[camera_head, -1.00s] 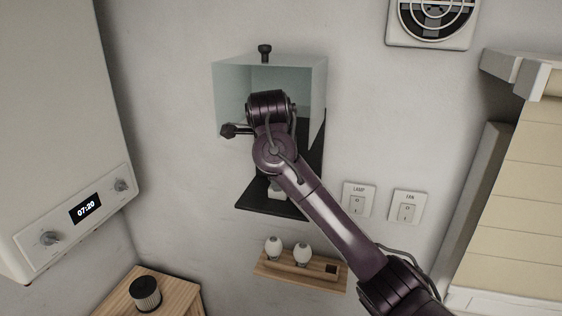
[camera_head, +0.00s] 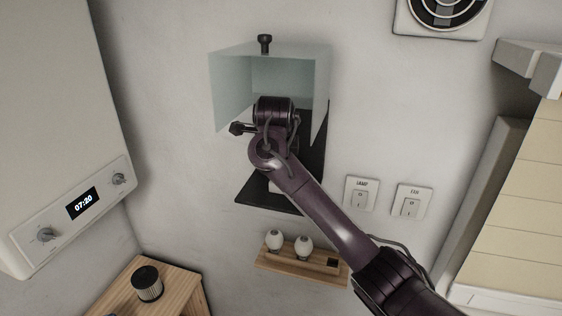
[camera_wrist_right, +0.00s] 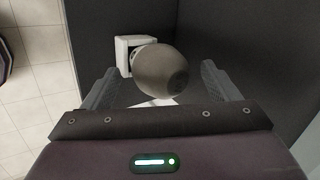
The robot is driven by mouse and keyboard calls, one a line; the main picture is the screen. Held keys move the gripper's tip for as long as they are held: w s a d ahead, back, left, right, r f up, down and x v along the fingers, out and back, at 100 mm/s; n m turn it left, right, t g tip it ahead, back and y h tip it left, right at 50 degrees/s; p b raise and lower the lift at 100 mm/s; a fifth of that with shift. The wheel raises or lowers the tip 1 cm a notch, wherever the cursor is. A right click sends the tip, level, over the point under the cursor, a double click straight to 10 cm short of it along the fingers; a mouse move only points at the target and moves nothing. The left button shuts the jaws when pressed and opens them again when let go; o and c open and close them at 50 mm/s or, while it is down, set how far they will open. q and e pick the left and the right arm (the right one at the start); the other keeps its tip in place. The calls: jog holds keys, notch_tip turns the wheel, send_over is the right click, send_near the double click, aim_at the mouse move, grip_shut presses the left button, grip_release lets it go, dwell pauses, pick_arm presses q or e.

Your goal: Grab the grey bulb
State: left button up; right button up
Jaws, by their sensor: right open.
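The grey bulb (camera_wrist_right: 165,72) shows in the right wrist view, its rounded end toward the camera. It sits at a white holder (camera_wrist_right: 127,50) against a dark panel. My right gripper (camera_wrist_right: 158,88) is open, with one finger on each side of the bulb. Gaps show between the bulb and both fingers, so they are not closed on it. In the head view my right arm reaches to a glass-sided box (camera_head: 232,85) on the wall. The arm hides the bulb and the gripper's fingertips there. My left gripper is in neither view.
The box has a dark base plate (camera_head: 262,194) and clear panes close around my wrist. Below it, a wooden wall rack (camera_head: 292,263) holds two pale bulbs (camera_head: 304,246). Lamp (camera_head: 361,194) and fan (camera_head: 410,202) switches are at the right. A heater (camera_head: 62,130) hangs at the left.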

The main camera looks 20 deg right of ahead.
jog(key=shift+f, duration=0.1)
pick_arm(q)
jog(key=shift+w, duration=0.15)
pick_arm(e)
jog(key=shift+a, duration=0.1)
jog(key=shift+c, duration=1.2)
jog(key=c, duration=0.8)
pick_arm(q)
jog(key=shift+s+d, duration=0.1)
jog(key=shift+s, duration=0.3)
